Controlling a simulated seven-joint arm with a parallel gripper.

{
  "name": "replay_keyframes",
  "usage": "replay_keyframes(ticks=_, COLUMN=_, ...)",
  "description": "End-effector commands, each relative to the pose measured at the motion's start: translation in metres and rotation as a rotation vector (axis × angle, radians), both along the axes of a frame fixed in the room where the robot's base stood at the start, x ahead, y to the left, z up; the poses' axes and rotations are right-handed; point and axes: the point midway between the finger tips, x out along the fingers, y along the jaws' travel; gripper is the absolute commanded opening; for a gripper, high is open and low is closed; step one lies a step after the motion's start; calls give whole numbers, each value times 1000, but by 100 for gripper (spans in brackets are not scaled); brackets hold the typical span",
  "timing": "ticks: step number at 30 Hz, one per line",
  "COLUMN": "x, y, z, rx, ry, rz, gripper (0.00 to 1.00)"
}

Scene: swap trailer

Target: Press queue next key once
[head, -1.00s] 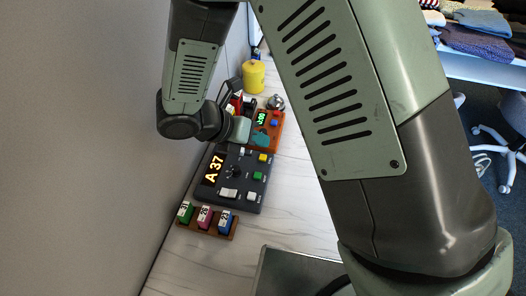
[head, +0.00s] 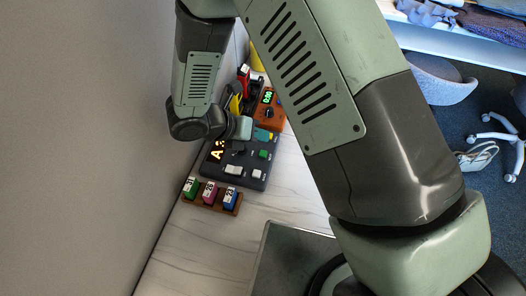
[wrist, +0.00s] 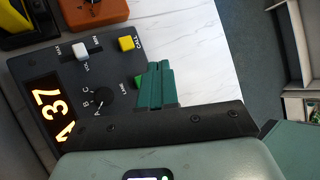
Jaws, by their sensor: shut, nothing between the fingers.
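The dark queue console (head: 214,171) lies on the pale counter; its lit display reads A 37 in the wrist view (wrist: 47,108). In the head view it has a green key (head: 264,154), a wide white key (head: 233,169) and a smaller white key (head: 258,174). The wrist view shows a yellow CALL key (wrist: 126,43), a slider (wrist: 81,50) and a knob (wrist: 103,101). My gripper (wrist: 158,68) is shut and empty, with teal fingers over the console's right side, partly covering the green key (wrist: 138,81). I cannot tell whether they touch. The white keys are hidden in the wrist view.
An orange device (head: 270,112) with a green display stands behind the console. A brown rack (head: 213,205) with green, pink and blue numbered blocks sits in front. A wall runs close along the left. The counter right of the console is clear.

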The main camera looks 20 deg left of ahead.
Motion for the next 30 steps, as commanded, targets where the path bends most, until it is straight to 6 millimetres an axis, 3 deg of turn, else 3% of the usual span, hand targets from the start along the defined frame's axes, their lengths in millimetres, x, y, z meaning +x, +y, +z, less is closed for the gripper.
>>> replay_keyframes(ticks=10, x=0, y=0, z=-36, rx=0, ry=0, rz=0, gripper=0)
replay_keyframes(ticks=30, x=0, y=0, z=-40, rx=0, ry=-1, rz=-1, gripper=0)
